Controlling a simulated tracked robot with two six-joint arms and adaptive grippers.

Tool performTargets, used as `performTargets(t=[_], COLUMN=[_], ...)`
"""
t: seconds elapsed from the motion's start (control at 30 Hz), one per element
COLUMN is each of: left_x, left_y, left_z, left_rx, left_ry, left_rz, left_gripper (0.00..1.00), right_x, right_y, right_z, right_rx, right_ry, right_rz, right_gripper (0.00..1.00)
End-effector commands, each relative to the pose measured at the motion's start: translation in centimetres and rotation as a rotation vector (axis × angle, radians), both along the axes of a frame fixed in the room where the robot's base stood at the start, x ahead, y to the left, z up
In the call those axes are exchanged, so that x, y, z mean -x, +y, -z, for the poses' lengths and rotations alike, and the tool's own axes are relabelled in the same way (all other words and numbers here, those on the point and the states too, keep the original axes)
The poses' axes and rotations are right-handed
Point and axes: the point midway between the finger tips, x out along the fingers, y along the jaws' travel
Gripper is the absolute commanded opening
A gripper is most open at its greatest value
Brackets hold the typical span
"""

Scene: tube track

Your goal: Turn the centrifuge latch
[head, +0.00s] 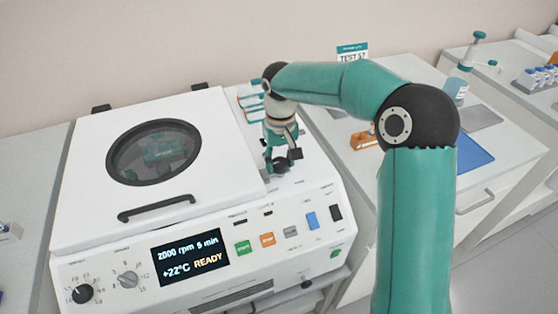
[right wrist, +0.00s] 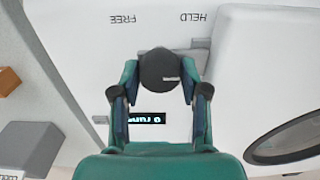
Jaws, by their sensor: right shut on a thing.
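The white centrifuge (head: 237,292) stands at the left in the head view, its lid (head: 85,205) down. Its display reads 2000 rpm 5 min, +22°C READY. My right gripper (head: 281,160) reaches down to the top right of the centrifuge, beside the lid. In the right wrist view, the gripper (right wrist: 158,92) is shut on the latch's dark round knob (right wrist: 160,65), with a finger on each side. A small pale mark shows on the knob. The words HELD and FREE appear upside down beyond it. My left gripper is not in view.
To the right, a bench holds an orange block (head: 366,140), a blue mat (head: 473,153), a teal-topped bottle (head: 458,82) and a sign (head: 352,54). A dark handle (head: 158,207) sits on the lid's front.

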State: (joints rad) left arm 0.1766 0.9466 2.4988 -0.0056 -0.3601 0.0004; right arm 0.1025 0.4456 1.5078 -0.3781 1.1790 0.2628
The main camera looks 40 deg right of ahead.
Motion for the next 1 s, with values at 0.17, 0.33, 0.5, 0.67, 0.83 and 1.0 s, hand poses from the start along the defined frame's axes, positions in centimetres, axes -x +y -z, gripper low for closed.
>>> performTargets(t=[0.17, 0.33, 0.5, 0.67, 0.83, 1.0], left_x=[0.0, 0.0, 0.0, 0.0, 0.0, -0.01], left_y=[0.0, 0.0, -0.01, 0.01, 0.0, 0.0], left_z=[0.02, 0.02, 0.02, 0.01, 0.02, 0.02], left_rx=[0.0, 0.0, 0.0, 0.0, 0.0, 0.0], left_ry=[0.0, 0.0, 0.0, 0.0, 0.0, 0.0], left_rz=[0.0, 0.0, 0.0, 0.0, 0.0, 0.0], left_gripper=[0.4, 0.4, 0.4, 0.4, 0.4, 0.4], right_x=[-0.22, -0.22, -0.23, -0.18, -0.12, -0.08], right_y=[-0.07, -0.07, -0.07, -0.05, -0.02, 0.0], right_z=[-0.24, -0.25, -0.26, -0.22, -0.13, -0.11], right_rx=[0.001, 0.001, 0.001, 0.001, 0.0, 0.0], right_ry=[-0.01, -0.011, -0.011, -0.009, -0.005, -0.004], right_rz=[0.029, 0.034, 0.034, 0.033, 0.032, 0.031], right_gripper=[0.1, 0.1, 0.1, 0.63, 0.7, 0.7])
